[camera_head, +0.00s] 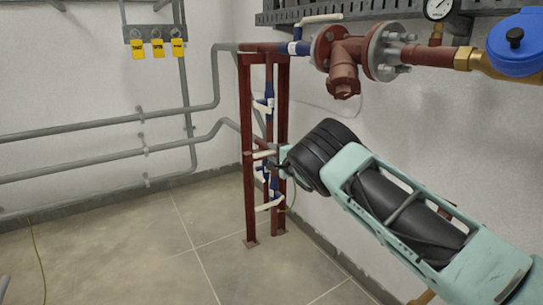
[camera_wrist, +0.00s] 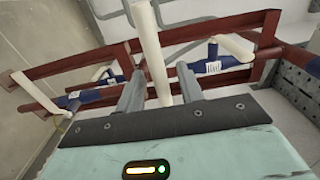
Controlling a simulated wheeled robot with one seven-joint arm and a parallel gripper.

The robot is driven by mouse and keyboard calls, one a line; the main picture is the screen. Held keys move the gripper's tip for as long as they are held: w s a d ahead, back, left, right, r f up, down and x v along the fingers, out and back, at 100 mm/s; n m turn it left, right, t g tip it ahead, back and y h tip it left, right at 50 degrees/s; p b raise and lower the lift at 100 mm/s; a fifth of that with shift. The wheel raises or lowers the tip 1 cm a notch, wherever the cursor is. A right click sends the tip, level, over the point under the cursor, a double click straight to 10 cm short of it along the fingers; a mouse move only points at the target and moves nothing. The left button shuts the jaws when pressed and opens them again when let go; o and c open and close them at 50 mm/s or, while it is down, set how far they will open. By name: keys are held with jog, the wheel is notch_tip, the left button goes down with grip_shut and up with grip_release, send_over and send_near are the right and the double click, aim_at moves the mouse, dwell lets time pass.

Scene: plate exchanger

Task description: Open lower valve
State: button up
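Several white-handled blue valves sit on the pipes in a dark red frame. In the head view the lowest white handle (camera_head: 269,203) is near the frame's foot, beside a blue valve body (camera_head: 274,186). My gripper (camera_head: 284,158) is at mid-height at the frame, largely hidden behind my wrist. A white bar-shaped handle (camera_head: 263,155) shows just left of it. In the wrist view my gripper (camera_wrist: 158,80) is open, with a long white handle (camera_wrist: 151,45) between its fingers and gaps on both sides. Which valve this handle belongs to is hard to tell.
The red frame (camera_head: 248,170) stands near the corner; its bars (camera_wrist: 60,66) cross the wrist view close beyond the fingers. Another white handle (camera_wrist: 235,47) is right of the fingers. A flanged pipe (camera_head: 343,60) runs above my arm.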

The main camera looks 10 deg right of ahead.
jog(key=shift+w+a, duration=0.2)
jog(key=shift+w, duration=0.3)
grip_shut()
jog(key=shift+d, duration=0.1)
